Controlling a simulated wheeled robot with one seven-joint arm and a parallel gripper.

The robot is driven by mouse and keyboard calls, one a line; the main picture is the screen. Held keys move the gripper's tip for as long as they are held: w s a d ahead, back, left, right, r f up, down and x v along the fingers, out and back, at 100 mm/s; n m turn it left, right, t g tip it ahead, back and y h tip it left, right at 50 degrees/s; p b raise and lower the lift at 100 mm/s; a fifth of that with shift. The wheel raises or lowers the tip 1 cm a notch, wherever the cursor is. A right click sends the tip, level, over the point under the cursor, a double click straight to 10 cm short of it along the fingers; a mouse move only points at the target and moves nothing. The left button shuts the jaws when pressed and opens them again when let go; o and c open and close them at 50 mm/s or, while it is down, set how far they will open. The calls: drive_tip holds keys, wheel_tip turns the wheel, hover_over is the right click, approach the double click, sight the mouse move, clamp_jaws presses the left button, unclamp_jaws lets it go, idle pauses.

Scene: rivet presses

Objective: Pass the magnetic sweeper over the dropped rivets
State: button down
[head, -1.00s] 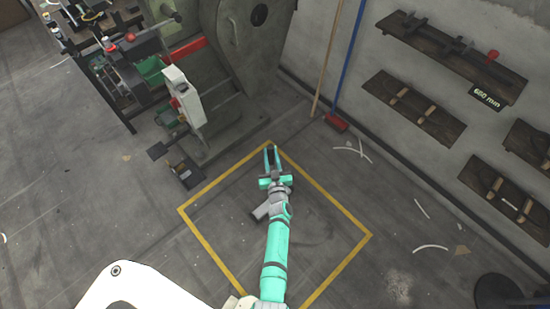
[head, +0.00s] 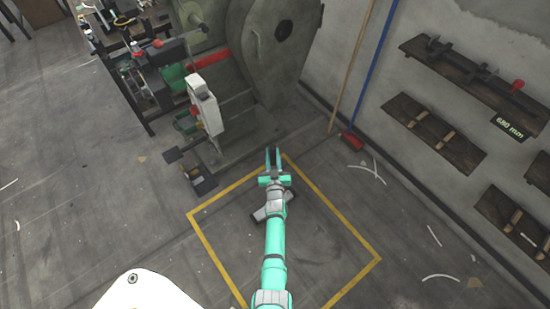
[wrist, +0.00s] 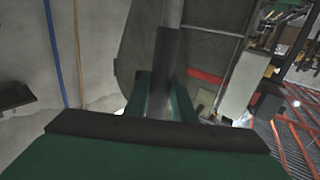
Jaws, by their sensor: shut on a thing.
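My gripper (head: 274,160) reaches out over the far part of the yellow floor square. In the wrist view its green fingers are closed on a dark upright handle (wrist: 167,62) with a grey shaft, which I take for the magnetic sweeper. A dark grey bar (head: 261,215) shows beneath my wrist in the head view, seemingly the sweeper's head; I cannot tell whether it touches the floor. I cannot make out any dropped rivets; they are too small or hidden.
A yellow line square (head: 330,206) marks mostly clear floor. A large green-grey press (head: 270,45) and a cluttered bench (head: 130,60) stand behind at left. A red-headed broom (head: 352,140) leans on the wall. Wall racks (head: 435,135) are at right. Pale curved scraps lie on the floor.

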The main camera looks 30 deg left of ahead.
drive_tip(key=shift+w+a+r, duration=0.2)
drive_tip(key=shift+a, duration=0.2)
drive_tip(key=shift+w+a+r, duration=0.15)
drive_tip(key=shift+a, duration=0.25)
drive_tip(key=shift+s+r, duration=0.1)
drive_tip(key=shift+r, duration=2.55)
wheel_tip(320, 180, up, 3)
drive_tip(key=shift+r, duration=0.1)
drive_tip(key=shift+d, duration=0.1)
